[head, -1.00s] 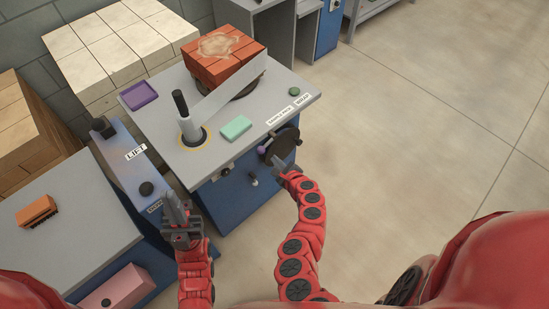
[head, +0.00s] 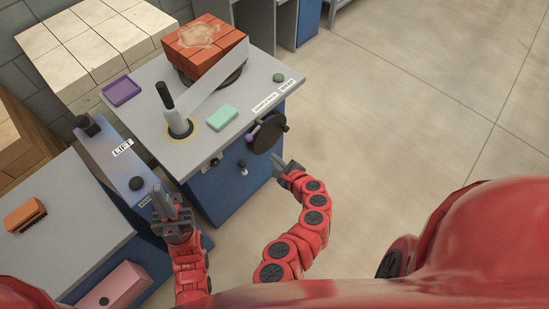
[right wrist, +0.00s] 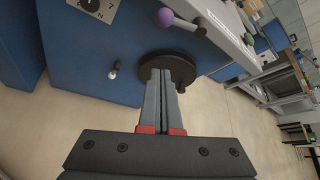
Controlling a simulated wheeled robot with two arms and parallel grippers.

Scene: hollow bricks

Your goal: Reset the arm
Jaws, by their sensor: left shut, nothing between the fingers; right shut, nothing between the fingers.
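My left gripper (head: 164,203) is shut and empty at the lower left of the head view, in front of the blue panel marked LIFT (head: 125,165). My right gripper (head: 279,164) is shut and empty, below and right of the black handwheel (head: 270,133) on the workstation front. In the right wrist view its closed fingers (right wrist: 168,75) overlap the dark handwheel disc (right wrist: 185,62).
The grey-topped workstation (head: 170,75) carries a stack of red bricks (head: 205,45), a lever with a black grip (head: 165,96), a mint block (head: 222,117) and a purple tray (head: 122,91). Open floor (head: 400,110) lies to the right.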

